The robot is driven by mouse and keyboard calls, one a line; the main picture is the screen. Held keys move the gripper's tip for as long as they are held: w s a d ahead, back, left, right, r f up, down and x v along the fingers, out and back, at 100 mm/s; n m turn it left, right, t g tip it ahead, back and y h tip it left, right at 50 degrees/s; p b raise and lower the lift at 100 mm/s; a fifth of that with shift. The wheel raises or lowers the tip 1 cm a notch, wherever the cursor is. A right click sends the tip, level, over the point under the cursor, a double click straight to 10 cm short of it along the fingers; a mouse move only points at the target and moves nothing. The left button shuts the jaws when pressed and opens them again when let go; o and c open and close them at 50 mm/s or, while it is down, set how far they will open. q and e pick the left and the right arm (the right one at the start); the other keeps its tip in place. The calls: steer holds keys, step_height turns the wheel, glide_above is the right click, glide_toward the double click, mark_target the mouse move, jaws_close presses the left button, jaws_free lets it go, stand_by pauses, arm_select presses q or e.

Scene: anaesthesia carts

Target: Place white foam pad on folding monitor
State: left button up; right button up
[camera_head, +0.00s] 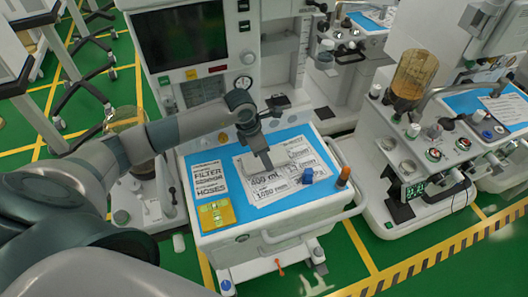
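My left arm comes in from the left, and its gripper (263,160) points down over the blue cart top, above a printed white sheet. From this angle I cannot tell whether its fingers are apart or closed, or whether they hold anything. I cannot clearly make out a white foam pad; pale shapes by the fingers blend with the sheet (262,192). A dark screen (180,35) in a white housing stands behind the cart top and may be the folding monitor. My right gripper is not in view.
On the blue cart top (308,195) are a yellow block (215,214), a small blue block (307,176) and an orange cylinder (343,177). A white rail edges its front and right. Another cart (430,185) with an amber canister (412,77) stands right.

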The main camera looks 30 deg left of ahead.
arm_select(q)
steer(key=shift+f+b, duration=0.25)
steer(key=shift+b, duration=0.05)
steer(key=o, duration=1)
steer(key=shift+r, duration=0.1)
steer(key=shift+p, duration=0.35)
steer(key=b+v, duration=0.3)
steer(key=v, duration=0.1)
steer(key=shift+s+d+r+b, duration=0.1)
steer(key=shift+d+b, duration=0.15)
steer(key=shift+b, duration=0.1)
steer(key=shift+b+v, duration=2.1)
steer(key=shift+v, duration=4.5)
steer(key=shift+o, duration=0.7)
steer(key=shift+s+d, duration=0.1)
steer(key=shift+d, duration=0.05)
